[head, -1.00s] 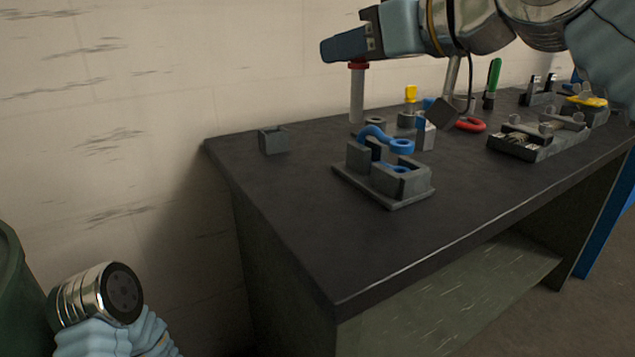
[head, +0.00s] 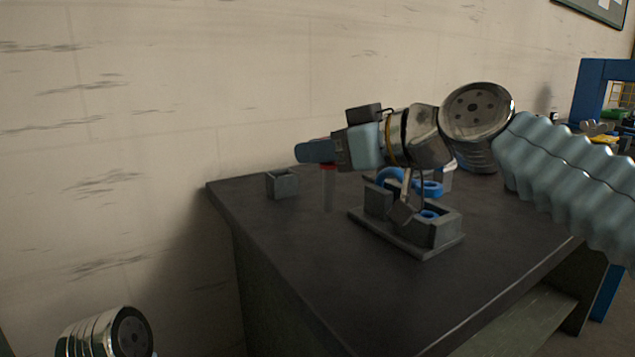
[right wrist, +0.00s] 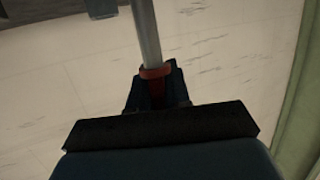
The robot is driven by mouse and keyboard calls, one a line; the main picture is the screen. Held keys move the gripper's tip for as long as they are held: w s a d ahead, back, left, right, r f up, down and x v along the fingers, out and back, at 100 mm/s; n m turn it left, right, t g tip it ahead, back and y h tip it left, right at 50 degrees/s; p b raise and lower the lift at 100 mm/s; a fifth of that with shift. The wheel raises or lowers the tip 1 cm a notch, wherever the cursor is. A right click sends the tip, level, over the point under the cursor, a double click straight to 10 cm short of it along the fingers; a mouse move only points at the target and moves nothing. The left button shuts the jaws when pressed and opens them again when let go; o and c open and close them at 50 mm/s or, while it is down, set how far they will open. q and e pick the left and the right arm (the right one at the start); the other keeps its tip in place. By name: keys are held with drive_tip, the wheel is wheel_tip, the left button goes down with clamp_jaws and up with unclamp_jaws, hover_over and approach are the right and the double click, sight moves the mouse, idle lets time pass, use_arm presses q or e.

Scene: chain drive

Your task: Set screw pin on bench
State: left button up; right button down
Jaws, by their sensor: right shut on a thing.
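The screw pin (head: 328,190) is a grey rod with a red collar near its top. It hangs upright, collar up, from my right gripper (head: 315,152), which is shut on its top end over the left part of the bench (head: 300,250). I cannot tell whether its lower end touches the bench top. In the right wrist view the pin's shaft (right wrist: 147,35) and red collar stick out from the dark fingers (right wrist: 157,95). My left gripper is out of view; only part of my left arm shows at the lower left.
A small grey open block (head: 282,184) stands on the bench left of the pin. A grey fixture (head: 420,235) with blue hooked parts (head: 430,188) stands to the right, partly behind my right arm. The bench's front left area is clear. A wall lies behind.

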drive_tip(key=f, duration=0.1)
drive_tip(key=w+f, duration=0.1)
drive_tip(key=f, duration=0.1)
drive_tip(key=f+b, duration=0.1)
drive_tip(key=shift+w+a+f, duration=0.1)
drive_tip(key=shift+w+f, duration=0.05)
drive_tip(key=shift+w, duration=0.1)
drive_tip(key=shift+f, duration=0.2)
drive_tip(key=shift+f+b, duration=0.3)
drive_tip(key=shift+b, duration=0.1)
drive_tip(key=c, duration=1.1)
unclamp_jaws()
drive_tip(key=shift+r, duration=0.1)
drive_tip(key=shift+r+p, duration=0.2)
drive_tip(key=shift+p, duration=0.1)
drive_tip(key=b+v, duration=0.1)
drive_tip(key=v, duration=1.1)
